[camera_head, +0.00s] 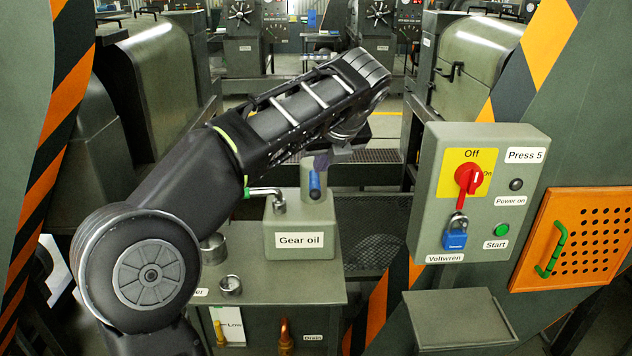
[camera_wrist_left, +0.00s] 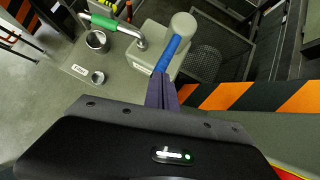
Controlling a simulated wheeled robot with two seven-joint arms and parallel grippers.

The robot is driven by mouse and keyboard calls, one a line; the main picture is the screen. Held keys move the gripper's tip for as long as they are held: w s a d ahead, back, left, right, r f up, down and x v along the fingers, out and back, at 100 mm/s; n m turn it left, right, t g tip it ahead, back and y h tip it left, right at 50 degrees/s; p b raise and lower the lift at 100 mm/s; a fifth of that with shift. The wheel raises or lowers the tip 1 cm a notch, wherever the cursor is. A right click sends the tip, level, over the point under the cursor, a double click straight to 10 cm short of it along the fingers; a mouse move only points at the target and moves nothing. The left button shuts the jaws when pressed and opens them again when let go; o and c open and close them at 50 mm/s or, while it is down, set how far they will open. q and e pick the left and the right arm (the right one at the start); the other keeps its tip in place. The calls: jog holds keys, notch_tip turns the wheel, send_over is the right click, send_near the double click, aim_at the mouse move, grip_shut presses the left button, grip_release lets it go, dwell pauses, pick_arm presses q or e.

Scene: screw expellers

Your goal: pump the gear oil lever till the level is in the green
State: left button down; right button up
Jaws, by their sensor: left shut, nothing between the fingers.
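The grey gear oil pump box (camera_head: 298,240) stands on a grey cabinet, with a round column on top. A blue lever (camera_head: 315,186) sticks out from that column; it also shows in the left wrist view (camera_wrist_left: 168,54). My left gripper (camera_head: 322,161) is shut and empty, its fingertips just above the blue lever's end; in the wrist view the fingers (camera_wrist_left: 161,92) line up with it. I cannot tell whether they touch. A chrome pipe with a green band (camera_head: 265,192) leaves the box. A "Low" label (camera_head: 233,324) shows on the cabinet front; no oil level is readable. My right gripper is not in view.
Two metal cups (camera_head: 231,285) (camera_head: 214,248) stand on the cabinet top (camera_head: 285,292) left of the box. A switch panel (camera_head: 478,190) with a red switch and blue padlock is at right. A mesh panel (camera_head: 372,235) and striped posts flank the box.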

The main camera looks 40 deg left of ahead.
aim_at(319, 192)
pick_arm(q)
jog(key=shift+w+d+x, duration=0.1)
jog(key=shift+w+x, duration=0.05)
jog(key=shift+x, duration=1.7)
jog(key=shift+w+d+x, duration=0.1)
jog(key=shift+x, duration=1.8)
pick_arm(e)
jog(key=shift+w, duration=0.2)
